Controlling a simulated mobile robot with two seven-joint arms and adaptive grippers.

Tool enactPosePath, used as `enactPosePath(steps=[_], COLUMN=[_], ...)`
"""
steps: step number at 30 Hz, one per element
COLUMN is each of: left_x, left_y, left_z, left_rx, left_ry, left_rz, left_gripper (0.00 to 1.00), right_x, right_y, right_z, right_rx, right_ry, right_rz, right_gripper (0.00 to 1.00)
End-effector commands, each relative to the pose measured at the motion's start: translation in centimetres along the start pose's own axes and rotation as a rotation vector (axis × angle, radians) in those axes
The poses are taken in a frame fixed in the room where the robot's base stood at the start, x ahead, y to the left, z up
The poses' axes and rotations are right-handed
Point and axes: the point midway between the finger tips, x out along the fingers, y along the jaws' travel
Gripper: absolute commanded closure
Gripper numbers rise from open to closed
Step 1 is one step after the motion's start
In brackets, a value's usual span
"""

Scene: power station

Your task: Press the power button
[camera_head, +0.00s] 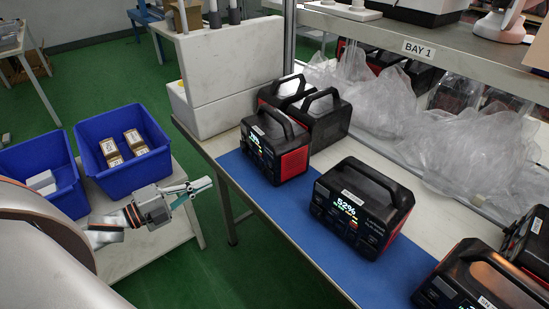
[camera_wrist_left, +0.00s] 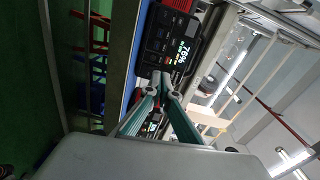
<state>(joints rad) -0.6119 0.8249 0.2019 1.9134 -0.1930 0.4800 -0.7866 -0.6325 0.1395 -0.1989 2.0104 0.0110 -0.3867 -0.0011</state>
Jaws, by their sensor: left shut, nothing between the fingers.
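Several black and red power stations stand on a blue mat (camera_head: 310,240) on the bench. The nearest to my left gripper (camera_head: 205,186) is the left power station (camera_head: 275,148), with a lit display. A middle power station (camera_head: 362,210) shows 52%. My left gripper is shut and empty, left of the bench edge and apart from the stations. In the left wrist view, the shut fingers (camera_wrist_left: 160,84) point toward a power station (camera_wrist_left: 168,38) with a lit percentage display, seen turned sideways. Its front buttons are too small to tell which is the power button. My right gripper is out of view.
Two blue bins (camera_head: 122,150) with small boxes stand on a low table at left. A white block (camera_head: 232,70) stands at the bench's far end. Clear plastic bags (camera_head: 440,135) lie under the BAY 1 shelf (camera_head: 470,62). Green floor shows between tables.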

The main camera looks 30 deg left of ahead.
Motion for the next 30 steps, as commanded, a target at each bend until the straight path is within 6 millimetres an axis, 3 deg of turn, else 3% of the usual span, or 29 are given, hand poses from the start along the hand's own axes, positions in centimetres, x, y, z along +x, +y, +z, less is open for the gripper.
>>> enactPosePath(steps=[6,18,30], left_x=[0.3,0.7,5.9], left_y=[-2.0,-2.1,-2.2], left_z=[0.2,0.3,0.0], left_rx=[0.089,0.09,0.091], left_ry=[0.05,0.05,0.05], left_rz=[-0.024,-0.026,-0.027], left_gripper=[1.0,1.0,1.0], right_x=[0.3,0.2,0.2], right_y=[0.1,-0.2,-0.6], right_z=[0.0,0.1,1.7], right_rx=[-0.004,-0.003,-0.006], right_ry=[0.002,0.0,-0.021], right_rz=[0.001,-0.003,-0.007], right_gripper=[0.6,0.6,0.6])
